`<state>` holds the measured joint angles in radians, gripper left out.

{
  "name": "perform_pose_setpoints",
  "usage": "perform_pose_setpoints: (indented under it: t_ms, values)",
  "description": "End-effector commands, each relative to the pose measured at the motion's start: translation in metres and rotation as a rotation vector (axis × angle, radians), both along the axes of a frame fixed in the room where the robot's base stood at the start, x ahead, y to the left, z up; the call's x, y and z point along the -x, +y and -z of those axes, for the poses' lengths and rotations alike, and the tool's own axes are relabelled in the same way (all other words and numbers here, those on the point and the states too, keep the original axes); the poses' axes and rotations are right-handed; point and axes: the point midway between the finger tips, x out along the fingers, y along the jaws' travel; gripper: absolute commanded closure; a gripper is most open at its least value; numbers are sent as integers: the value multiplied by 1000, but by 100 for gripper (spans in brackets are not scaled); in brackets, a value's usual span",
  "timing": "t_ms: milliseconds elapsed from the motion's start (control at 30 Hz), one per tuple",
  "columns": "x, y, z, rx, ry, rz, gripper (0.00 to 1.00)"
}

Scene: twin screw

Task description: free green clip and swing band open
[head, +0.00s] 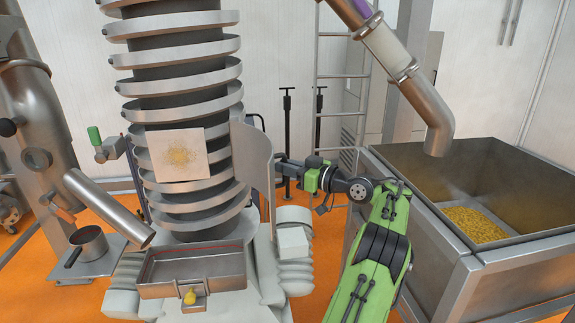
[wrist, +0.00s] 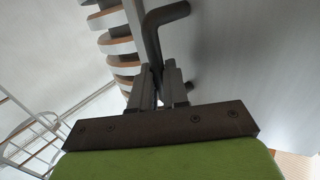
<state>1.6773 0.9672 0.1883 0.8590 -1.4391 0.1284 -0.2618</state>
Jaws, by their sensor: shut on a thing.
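The green clip (head: 95,136) sits on a metal bracket at the left of the spiral column (head: 190,110), apart from my gripper. A curved grey metal band (head: 254,160) stands at the column's right side, its free edge toward my arm. In the wrist view it looks like the large grey surface (wrist: 245,70) at right. My gripper (wrist: 158,82) is shut on a dark bent handle (wrist: 155,35) beside that surface. In the head view, my gripper is at the band's right edge, and its fingertips are too small to make out.
A square plate (head: 176,154) with a yellowish smear is on the column's front. A metal tray (head: 192,272) is below. A steel hopper (head: 440,190) with yellow granules stands right, under a pipe (head: 432,115). A ladder (head: 343,85) is behind. A slanted tube (head: 105,207) is at left.

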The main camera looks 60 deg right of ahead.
Motion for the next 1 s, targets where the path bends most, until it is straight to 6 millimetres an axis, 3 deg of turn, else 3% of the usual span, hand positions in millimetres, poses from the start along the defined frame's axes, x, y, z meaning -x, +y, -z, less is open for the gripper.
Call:
perform_pose_setpoints:
  t_ms: [133, 167, 300, 667, 767, 1000]
  values:
    - [-5, 4, -4, 5, -10, -12, 100]
    - [-5, 4, -4, 5, -10, -12, 84]
    - [-4, 3, -3, 4, -8, -9, 65]
    - [2, 1, 0, 1, -4, -3, 65]
    - [20, 2, 1, 0, -5, 0, 65]
    - [89, 8, 1, 1, -8, 1, 65]
